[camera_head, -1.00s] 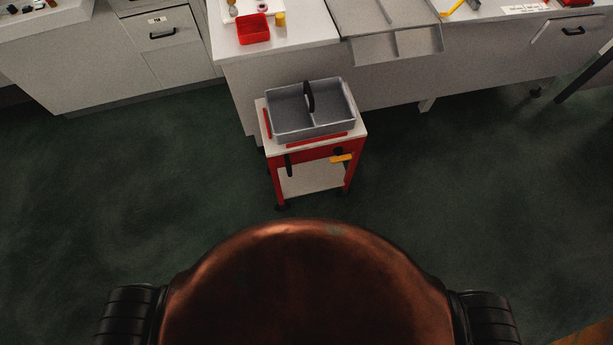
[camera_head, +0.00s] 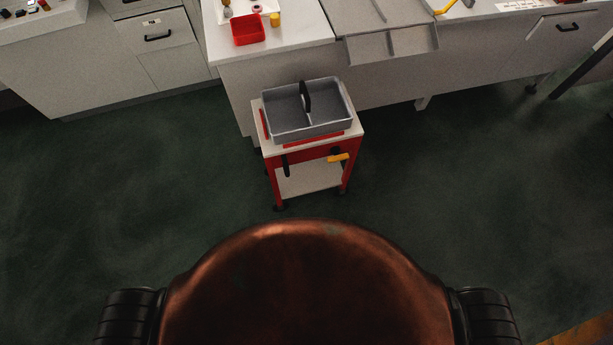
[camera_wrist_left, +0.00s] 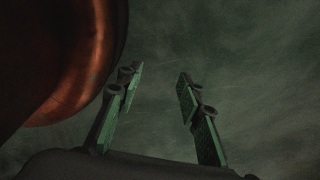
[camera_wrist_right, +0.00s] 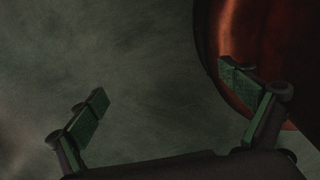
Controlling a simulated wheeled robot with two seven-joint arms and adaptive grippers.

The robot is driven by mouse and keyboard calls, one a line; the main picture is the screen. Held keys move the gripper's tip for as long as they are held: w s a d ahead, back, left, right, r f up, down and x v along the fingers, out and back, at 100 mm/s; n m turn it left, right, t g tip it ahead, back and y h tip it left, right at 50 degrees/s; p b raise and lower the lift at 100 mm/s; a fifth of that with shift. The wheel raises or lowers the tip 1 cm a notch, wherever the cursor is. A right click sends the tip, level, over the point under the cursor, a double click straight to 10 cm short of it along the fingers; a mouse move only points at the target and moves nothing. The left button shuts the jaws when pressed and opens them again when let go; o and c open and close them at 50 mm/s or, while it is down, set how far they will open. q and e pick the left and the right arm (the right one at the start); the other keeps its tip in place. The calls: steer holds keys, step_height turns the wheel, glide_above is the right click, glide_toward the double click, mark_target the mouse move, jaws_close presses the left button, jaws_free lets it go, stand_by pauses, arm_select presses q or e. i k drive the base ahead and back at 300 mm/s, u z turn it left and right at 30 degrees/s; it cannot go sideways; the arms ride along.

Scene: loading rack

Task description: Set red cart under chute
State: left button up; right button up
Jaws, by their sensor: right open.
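The red cart (camera_head: 309,152) stands on the floor in front of my base in the head view, close to the front of the counter. It has a white top, red legs, a black handle (camera_head: 286,165) and a yellow handle (camera_head: 338,158). A grey divided tote (camera_head: 296,132) with a black grip sits on it. The chute (camera_head: 392,44) slopes off the counter front, to the right of and behind the cart. My left gripper (camera_wrist_left: 157,88) is open and empty over bare floor in the left wrist view. My right gripper (camera_wrist_right: 163,88) is open and empty in the right wrist view.
The counter (camera_head: 285,50) holds a red bin (camera_head: 248,30) and a yellow cylinder (camera_head: 275,19). Drawer cabinets (camera_head: 165,60) stand at the left. A dark slanted leg (camera_head: 585,70) is at the far right. Dark green floor is clear on both sides of the cart.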

mark_target(299, 167)
steer(key=u, duration=0.95)
steer(key=k, duration=1)
steer(key=z, duration=1)
